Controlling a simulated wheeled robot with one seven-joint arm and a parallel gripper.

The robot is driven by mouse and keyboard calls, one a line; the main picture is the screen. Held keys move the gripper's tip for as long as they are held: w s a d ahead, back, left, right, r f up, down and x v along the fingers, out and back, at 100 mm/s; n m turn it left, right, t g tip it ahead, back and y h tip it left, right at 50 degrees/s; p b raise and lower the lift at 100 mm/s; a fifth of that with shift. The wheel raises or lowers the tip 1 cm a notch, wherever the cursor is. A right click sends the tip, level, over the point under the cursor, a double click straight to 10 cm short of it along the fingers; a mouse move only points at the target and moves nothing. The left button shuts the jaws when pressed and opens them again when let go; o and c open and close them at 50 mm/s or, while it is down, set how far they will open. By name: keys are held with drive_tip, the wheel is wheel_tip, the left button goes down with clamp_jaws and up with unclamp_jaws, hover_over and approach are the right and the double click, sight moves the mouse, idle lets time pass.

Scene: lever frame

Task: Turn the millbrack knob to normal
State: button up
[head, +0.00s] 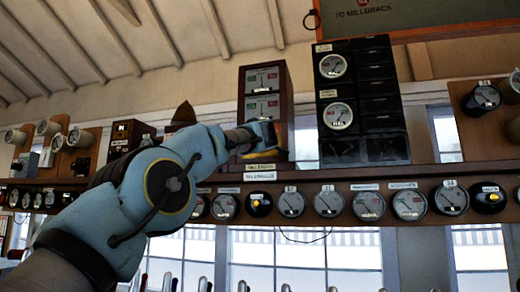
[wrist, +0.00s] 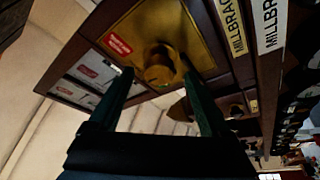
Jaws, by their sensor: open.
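The millbrack knob (wrist: 161,68) is a round brass knob on a square brass plate (wrist: 185,20) with a small red label. The plate is on the lower front of a tall wooden instrument box (head: 243,82). MILLBRACK name strips (wrist: 268,22) sit beside the plate in the wrist view and below the box in the head view (head: 260,176). My gripper (wrist: 157,70) is open, its two dark fingers reaching toward the knob, one on each side; contact is unclear. In the head view my gripper (head: 264,138) hides the knob. The knob's setting is not readable.
Two indicator windows (head: 262,80) sit above the plate. A black cabinet with dials (head: 335,66) stands to the right. A shelf with a row of round gauges (head: 328,201) runs below, with several lever tops (head: 242,286) under it. Space in front of the box is open.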

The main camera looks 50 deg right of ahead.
drive_tip(key=b+v, duration=0.4)
drive_tip(key=v, duration=0.3)
idle(0.5)
drive_tip(key=w+a+f+m+g, duration=0.1)
drive_tip(key=w+a+f+m, duration=0.3)
drive_tip(key=w+f, duration=0.55)
drive_tip(key=w+a+f+m+g+y, duration=0.1)
drive_tip(key=w+a+f+g+y, duration=0.3)
drive_tip(key=a+f, duration=0.8)
drive_tip(key=w+a+f+m+y, duration=0.1)
drive_tip(key=w+a+f+y, duration=0.1)
drive_tip(key=w+a+f, duration=1)
drive_tip(key=s+a+f+g+y, duration=0.1)
drive_tip(key=s+a+f+y, duration=0.1)
drive_tip(key=s+a+f, duration=0.35)
drive_tip(key=s+a+f+g+y, duration=0.1)
drive_tip(key=s+a+f, duration=0.1)
drive_tip(key=a+f, duration=0.55)
drive_tip(key=s+a+f+n+g+y, duration=0.1)
drive_tip(key=s+a+f+g+y, duration=0.1)
drive_tip(key=s+a+f, duration=0.7)
drive_tip(key=s+a+f+n+g+y, duration=0.2)
drive_tip(key=s+a+f+g+y, duration=0.1)
drive_tip(key=s+a+f, duration=0.5)
drive_tip(key=s+a+g, duration=0.1)
drive_tip(key=s+a, duration=0.2)
drive_tip(key=a, duration=0.3)
drive_tip(key=shift+f+g, duration=0.3)
drive_tip(key=shift+f, duration=0.05)
